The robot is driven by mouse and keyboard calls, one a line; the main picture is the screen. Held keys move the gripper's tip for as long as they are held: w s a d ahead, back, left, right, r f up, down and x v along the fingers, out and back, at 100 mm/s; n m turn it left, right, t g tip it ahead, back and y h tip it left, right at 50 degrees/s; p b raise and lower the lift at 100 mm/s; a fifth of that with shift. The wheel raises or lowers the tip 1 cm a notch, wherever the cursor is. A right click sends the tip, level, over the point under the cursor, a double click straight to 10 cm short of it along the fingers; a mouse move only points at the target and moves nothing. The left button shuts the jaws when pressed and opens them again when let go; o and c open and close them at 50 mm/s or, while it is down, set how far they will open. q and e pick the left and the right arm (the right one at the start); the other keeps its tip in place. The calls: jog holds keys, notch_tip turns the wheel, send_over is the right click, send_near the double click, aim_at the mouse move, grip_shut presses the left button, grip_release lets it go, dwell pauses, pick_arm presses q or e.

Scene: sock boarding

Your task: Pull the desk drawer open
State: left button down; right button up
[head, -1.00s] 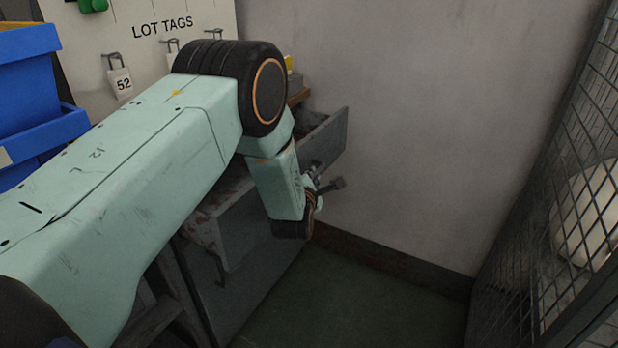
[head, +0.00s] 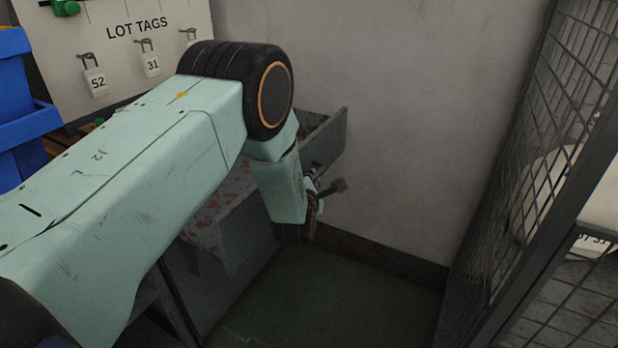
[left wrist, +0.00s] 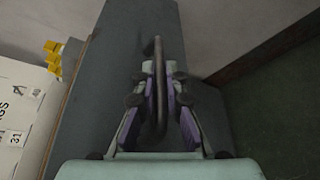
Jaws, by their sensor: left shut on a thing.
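The grey drawer (head: 328,143) stands pulled out, and its rust-speckled inside (head: 222,199) shows behind my arm. Its front face fills the middle of the left wrist view as a dark grey panel (left wrist: 108,75). My left gripper (head: 312,195) is at that front, mostly hidden behind its own wrist in the head view. In the left wrist view, the purple-padded fingers (left wrist: 159,112) are on both sides of the dark bar handle (left wrist: 158,60) and shut on it. My right gripper is not in view.
A wall with a dark skirting (head: 385,254) stands beyond the drawer. A wire mesh cage (head: 520,150) stands at the right. Blue bins (head: 25,110) and a lot tags board (head: 120,55) are at the left. Green floor (head: 330,300) lies clear below the drawer.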

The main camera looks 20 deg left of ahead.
pick_arm(q)
jog(key=shift+s+d, duration=0.1)
jog(key=shift+d, duration=1.65)
jog(key=c, duration=1.7)
grip_release()
jog(key=v, duration=1.2)
